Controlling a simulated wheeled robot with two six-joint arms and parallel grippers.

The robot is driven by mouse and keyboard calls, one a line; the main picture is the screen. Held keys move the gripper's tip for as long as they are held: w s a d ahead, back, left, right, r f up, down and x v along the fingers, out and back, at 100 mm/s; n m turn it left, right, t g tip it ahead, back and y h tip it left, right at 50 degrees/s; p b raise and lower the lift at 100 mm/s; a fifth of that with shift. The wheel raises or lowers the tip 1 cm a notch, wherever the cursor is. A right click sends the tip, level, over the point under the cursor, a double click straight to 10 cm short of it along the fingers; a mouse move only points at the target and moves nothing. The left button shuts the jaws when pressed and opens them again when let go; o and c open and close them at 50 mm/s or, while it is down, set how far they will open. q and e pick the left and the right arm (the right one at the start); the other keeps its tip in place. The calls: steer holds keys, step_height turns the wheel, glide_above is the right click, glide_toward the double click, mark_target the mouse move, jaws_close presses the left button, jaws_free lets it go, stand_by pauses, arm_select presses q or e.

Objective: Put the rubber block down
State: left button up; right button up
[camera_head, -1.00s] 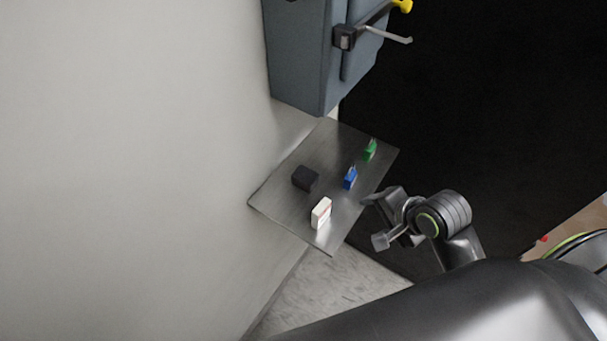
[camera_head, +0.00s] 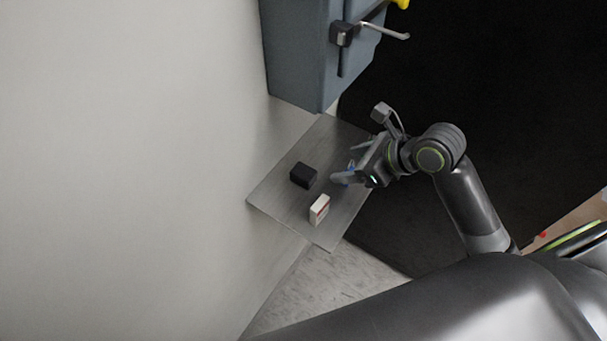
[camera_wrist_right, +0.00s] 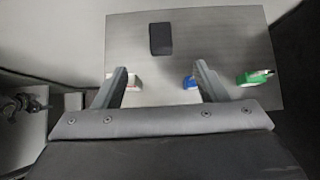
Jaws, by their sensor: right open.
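The dark block (camera_head: 303,175), which I take as the rubber block, lies on the grey metal shelf (camera_head: 283,205). In the right wrist view the dark block (camera_wrist_right: 160,38) sits beyond the fingertips, roughly centred between them, with nothing gripping it. My right gripper (camera_head: 348,174) is at the shelf's right side, pointing left toward the block. Its two fingers (camera_wrist_right: 162,82) are apart with nothing held between them. My left gripper does not show.
A white box (camera_head: 319,209) stands on the shelf near its front. A blue item (camera_wrist_right: 189,82) and a green item (camera_wrist_right: 253,77) are partly or wholly hidden by my right gripper in the head view. A blue-grey cabinet (camera_head: 300,50) with a hook stands behind; a pale wall is left.

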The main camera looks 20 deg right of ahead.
glide_toward(304, 171)
steer(key=p+x, duration=0.1)
steer(key=x, duration=0.4)
steer(key=shift+a+r, duration=0.1)
steer(key=shift+p+x, duration=0.7)
steer(key=shift+x, duration=1.45)
steer(key=shift+w+a+f, duration=0.15)
steer(key=shift+w+f, duration=0.05)
steer(key=shift+f, duration=0.4)
steer(key=c, duration=1.2)
steer(key=shift+r, duration=0.15)
